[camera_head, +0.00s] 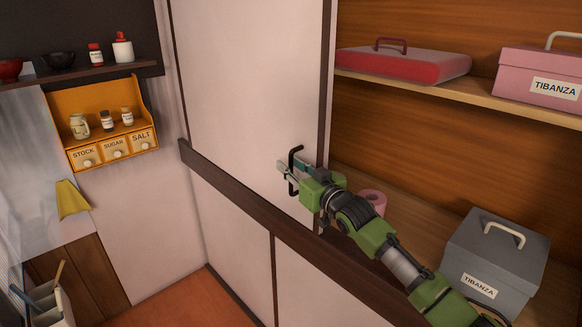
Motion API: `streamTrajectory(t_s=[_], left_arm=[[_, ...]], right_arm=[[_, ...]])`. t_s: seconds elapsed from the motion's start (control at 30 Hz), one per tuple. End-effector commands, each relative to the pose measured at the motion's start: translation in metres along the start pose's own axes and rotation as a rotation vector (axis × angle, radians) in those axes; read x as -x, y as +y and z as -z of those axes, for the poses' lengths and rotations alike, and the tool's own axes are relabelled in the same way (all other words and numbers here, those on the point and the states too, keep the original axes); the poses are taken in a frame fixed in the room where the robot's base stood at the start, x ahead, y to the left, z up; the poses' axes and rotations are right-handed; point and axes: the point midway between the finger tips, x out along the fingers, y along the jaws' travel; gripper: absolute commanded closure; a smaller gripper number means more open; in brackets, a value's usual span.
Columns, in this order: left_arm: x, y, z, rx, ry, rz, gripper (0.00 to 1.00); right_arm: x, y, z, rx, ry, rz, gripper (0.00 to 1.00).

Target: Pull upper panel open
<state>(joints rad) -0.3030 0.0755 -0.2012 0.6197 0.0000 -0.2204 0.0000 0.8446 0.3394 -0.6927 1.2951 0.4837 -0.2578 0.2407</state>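The upper panel (245,80) is a tall white panel with dark edges, standing at the left of the cupboard. The cupboard's inside is exposed to its right. A black bar handle (292,184) is upright near the panel's lower right edge. My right gripper (293,168), on a green and grey arm from the lower right, is at the handle. Its fingers appear on either side of the bar, with a small space between them. I cannot tell whether they press on it. My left gripper is out of view.
A dark rail (235,190) runs below the panel, with white lower panels (232,232) under it. The cupboard holds a red flat case (405,66), a pink box (535,72), a grey box (495,255) and a pink roll (374,198). A yellow spice rack (95,100) hangs left.

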Motion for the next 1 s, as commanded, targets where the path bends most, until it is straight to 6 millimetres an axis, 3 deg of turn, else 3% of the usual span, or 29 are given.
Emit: streamTrajectory(t_s=[0.27,0.8,1.0], left_arm=[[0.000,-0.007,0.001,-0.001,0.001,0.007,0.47],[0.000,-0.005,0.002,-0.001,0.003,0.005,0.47],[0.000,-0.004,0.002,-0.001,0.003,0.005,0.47]], right_arm=[[0.009,0.000,-0.001,0.000,0.000,0.000,0.75],[0.100,0.000,-0.001,0.001,-0.001,0.000,0.75],[0.118,0.001,0.000,0.000,0.000,0.000,0.75]])
